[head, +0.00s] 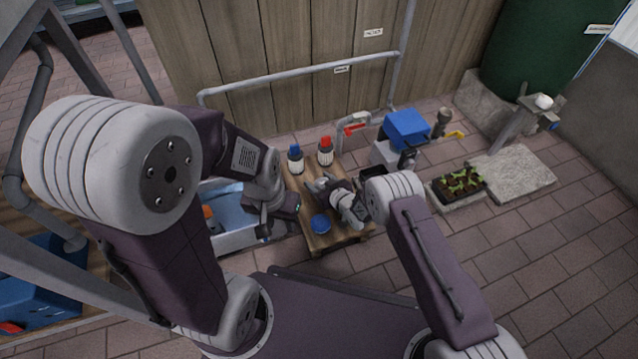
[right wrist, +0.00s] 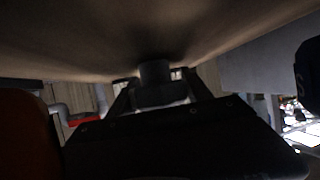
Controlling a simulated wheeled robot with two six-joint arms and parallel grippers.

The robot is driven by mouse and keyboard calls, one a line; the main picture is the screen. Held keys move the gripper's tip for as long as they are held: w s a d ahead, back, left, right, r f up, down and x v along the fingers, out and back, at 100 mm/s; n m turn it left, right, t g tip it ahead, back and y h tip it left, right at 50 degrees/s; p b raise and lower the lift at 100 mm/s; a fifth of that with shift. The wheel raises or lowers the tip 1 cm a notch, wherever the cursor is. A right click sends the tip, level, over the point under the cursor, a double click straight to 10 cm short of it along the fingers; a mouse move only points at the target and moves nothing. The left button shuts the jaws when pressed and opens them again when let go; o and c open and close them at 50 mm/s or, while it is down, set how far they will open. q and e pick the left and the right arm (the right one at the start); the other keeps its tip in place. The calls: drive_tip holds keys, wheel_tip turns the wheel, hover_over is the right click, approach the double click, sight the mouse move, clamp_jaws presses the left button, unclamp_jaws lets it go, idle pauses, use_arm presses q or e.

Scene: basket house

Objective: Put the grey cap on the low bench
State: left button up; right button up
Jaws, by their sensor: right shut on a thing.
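The low wooden bench (head: 345,238) stands in front of me in the head view. My right gripper (head: 322,187) is low over its middle. In the right wrist view my right gripper (right wrist: 155,92) is shut on a grey cap (right wrist: 155,75), a short cylinder between the fingers. The cap is close to a brown surface that fills the top of that view; I cannot tell whether they touch. The cap cannot be made out in the head view. My left gripper (head: 264,222) is at the bench's left side, by a blue-grey tray; its jaws are too small to read.
On the bench are a blue-capped bottle (head: 295,160), a red-capped bottle (head: 325,151) and a blue round lid (head: 320,224). A blue-grey tray (head: 230,236) lies left. A blue box (head: 406,128) and seedling tray (head: 459,186) are right. Pipes run behind.

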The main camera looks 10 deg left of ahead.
drive_tip(key=o, duration=1.3)
drive_tip(key=shift+f, duration=0.15)
drive_tip(key=shift+o, duration=0.2)
drive_tip(key=shift+r, duration=0.3)
drive_tip(key=p+v, duration=0.2)
drive_tip(key=p, duration=0.5)
drive_tip(key=p+v, duration=0.2)
drive_tip(key=p, duration=0.5)
drive_tip(key=shift+r, duration=0.35)
drive_tip(key=p+v, duration=0.6)
drive_tip(key=p, duration=0.5)
drive_tip(key=shift+s+d+p, duration=0.3)
drive_tip(key=shift+d+p, duration=0.05)
drive_tip(key=shift+s+d+p, duration=0.3)
drive_tip(key=shift+s+p, duration=0.1)
drive_tip(key=shift+f, duration=0.1)
